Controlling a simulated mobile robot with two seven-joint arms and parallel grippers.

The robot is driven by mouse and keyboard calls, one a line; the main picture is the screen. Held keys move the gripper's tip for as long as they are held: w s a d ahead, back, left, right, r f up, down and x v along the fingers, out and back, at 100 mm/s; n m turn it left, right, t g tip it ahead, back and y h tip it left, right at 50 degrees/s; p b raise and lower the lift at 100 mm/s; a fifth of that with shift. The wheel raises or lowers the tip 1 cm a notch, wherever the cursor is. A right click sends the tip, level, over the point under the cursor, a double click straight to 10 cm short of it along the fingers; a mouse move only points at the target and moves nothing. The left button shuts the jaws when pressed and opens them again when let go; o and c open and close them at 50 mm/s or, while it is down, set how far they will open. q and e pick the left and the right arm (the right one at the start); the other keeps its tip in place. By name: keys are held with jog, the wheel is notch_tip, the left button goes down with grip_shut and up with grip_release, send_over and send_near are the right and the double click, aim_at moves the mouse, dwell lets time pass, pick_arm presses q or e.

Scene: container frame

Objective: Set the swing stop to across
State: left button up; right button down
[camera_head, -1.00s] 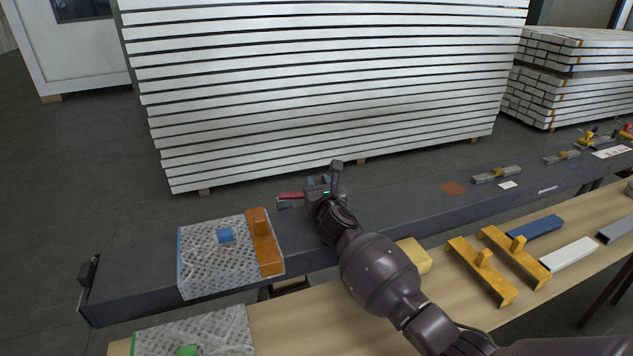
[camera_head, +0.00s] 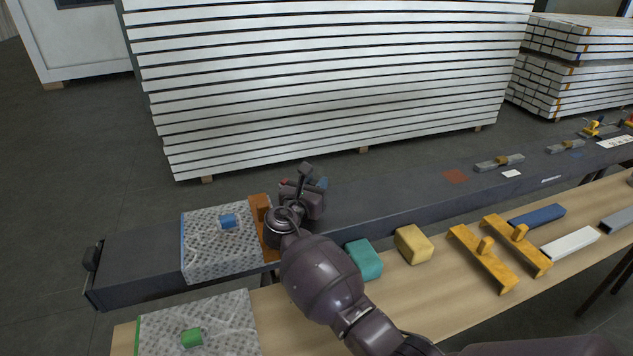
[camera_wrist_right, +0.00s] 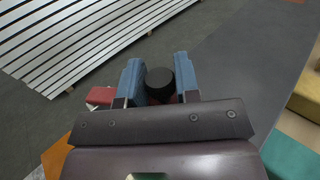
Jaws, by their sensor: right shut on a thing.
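The swing stop seems to be a red bar with a round black knob. In the right wrist view the black knob (camera_wrist_right: 160,84) stands between the two blue fingers of my right gripper (camera_wrist_right: 158,76), which is shut on it. A red end (camera_wrist_right: 101,96) of the bar sticks out left of the fingers. In the head view my right gripper (camera_head: 305,186) is over the dark beam, just right of the orange block. Only a little red (camera_head: 284,182) shows there. The gripper hides most of the stop, so its exact angle cannot be told. My left gripper is not in view.
An orange block (camera_head: 259,208) and a grey textured plate with a blue knob (camera_head: 228,221) sit on the dark beam (camera_head: 400,197). Teal (camera_head: 364,260) and yellow (camera_head: 413,244) blocks and yellow T-shaped pieces (camera_head: 483,260) lie on the wooden bench. White stacked panels (camera_head: 330,90) stand behind.

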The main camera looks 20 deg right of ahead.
jog(key=shift+f, duration=0.1)
dwell(0.3)
jog(key=c, duration=0.8)
grip_release()
jog(key=shift+s, duration=0.1)
